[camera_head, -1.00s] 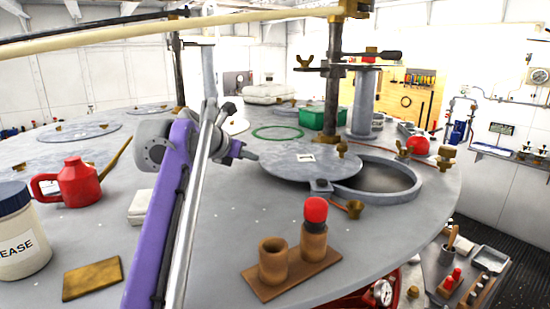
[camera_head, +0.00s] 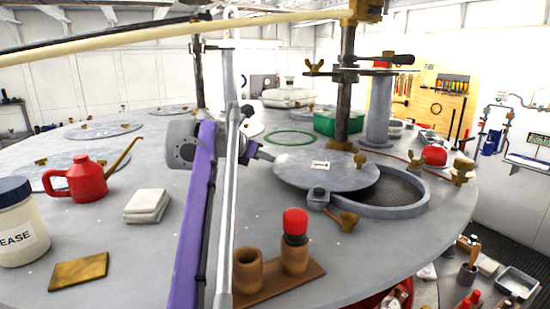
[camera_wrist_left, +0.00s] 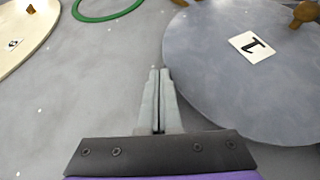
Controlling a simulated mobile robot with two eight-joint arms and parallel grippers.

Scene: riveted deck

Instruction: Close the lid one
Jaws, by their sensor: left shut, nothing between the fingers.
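Lid one is a round grey plate (camera_head: 300,171) with a small white label and a brass knob. It lies over the left part of a round hatch opening, and its label reads 1 in the left wrist view (camera_wrist_left: 220,80). The raised hatch rim (camera_head: 405,211) shows on the right, with a dark crescent of the opening (camera_head: 400,187) uncovered. My left gripper (camera_head: 270,157) is shut and empty at the lid's left edge. In the left wrist view its fingertips (camera_wrist_left: 160,72) sit just beside the lid's edge; contact is unclear. My right gripper is not in view.
Near the front stand a wooden holder (camera_head: 280,285) with a red-topped piece and a brass funnel-like piece (camera_head: 348,221). A dark post (camera_head: 346,100) rises behind the lid. A green ring (camera_head: 289,138) lies behind my gripper. Brass wing clamps (camera_head: 417,160) flank the rim.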

